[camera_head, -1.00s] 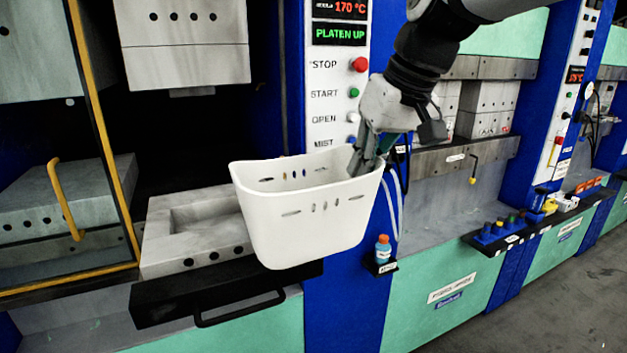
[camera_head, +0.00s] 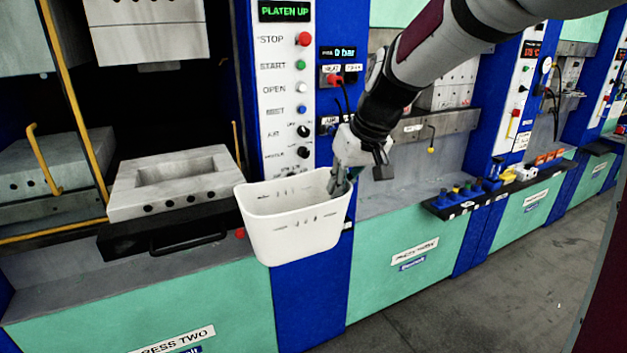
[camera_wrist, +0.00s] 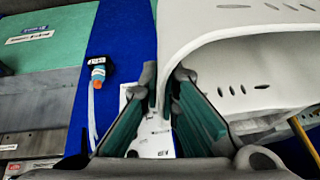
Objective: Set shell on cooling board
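The shell (camera_head: 295,228) is a white, open-topped basket-like part with slots in its walls. It hangs upright in the air in front of the blue press column in the head view. My gripper (camera_head: 340,182) is at its right rim, with the fingers on both sides of the wall. In the wrist view the shell (camera_wrist: 240,62) fills the upper right, and its wall runs between the green-padded fingers of my gripper (camera_wrist: 165,80). The fingers look closed on that wall. I cannot make out a cooling board in either view.
A grey mould block (camera_head: 125,198) with a recess sits left of the shell, above a black handled shelf (camera_head: 110,243). A control panel (camera_head: 287,100) stands behind the shell. A dark ledge with small coloured items (camera_head: 480,193) is at right. The floor (camera_head: 480,290) at lower right is clear.

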